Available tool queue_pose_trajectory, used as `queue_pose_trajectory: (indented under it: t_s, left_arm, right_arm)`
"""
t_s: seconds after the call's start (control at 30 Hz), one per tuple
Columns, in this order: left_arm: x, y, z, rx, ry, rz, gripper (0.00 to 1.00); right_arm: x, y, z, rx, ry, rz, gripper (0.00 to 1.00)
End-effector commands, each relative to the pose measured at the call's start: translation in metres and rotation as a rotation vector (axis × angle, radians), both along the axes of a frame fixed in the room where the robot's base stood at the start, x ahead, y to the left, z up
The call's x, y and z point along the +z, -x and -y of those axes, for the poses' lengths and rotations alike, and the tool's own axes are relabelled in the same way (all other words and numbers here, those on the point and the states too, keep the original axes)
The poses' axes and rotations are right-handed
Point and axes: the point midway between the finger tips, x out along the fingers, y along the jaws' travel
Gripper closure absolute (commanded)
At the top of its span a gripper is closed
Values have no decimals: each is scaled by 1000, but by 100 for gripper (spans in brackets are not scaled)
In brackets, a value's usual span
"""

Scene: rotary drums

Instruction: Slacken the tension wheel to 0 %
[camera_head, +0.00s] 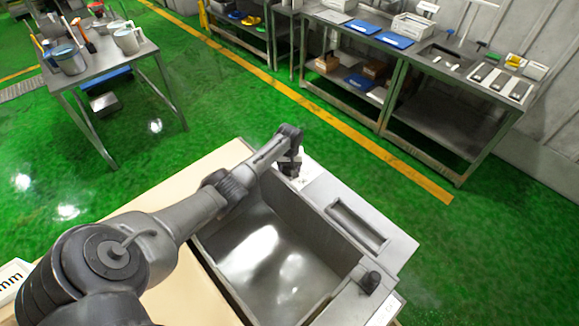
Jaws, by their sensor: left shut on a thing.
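My left arm reaches in from the lower left across the grey metal basin (330,240). My left gripper (290,166) points down at the basin's far corner, shut on a small dark part there, which looks like the tension wheel. The gripper hides most of that part, and its setting cannot be read. A white label (304,181) with dark marks, too small to read, lies beside the gripper. A second dark knob (370,281) stands on the basin's right rim near the front, apart from the gripper. My right gripper is out of view.
The basin's right rim has a long recessed slot (357,226). A pale tabletop (190,290) lies left of the basin. A metal table (100,60) with pots stands at the back left, and a workbench (420,50) with trays at the back right. Green floor between is clear.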

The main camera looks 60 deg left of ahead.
Motion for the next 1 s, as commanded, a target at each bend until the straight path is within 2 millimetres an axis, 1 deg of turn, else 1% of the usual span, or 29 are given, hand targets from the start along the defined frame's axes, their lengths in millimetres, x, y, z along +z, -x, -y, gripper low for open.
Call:
queue_pose_trajectory:
  t_s: [0.17,0.5,0.7,1.0]
  left_arm:
    - [3,-1,1,102,1,0,62]
    - [2,-3,2,414,2,0,62]
    - [2,-4,1,605,2,0,62]
    - [0,-6,1,889,1,0,62]
  right_arm:
    - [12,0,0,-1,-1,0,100]
    - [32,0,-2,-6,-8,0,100]
    - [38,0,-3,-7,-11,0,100]
    - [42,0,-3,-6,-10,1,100]
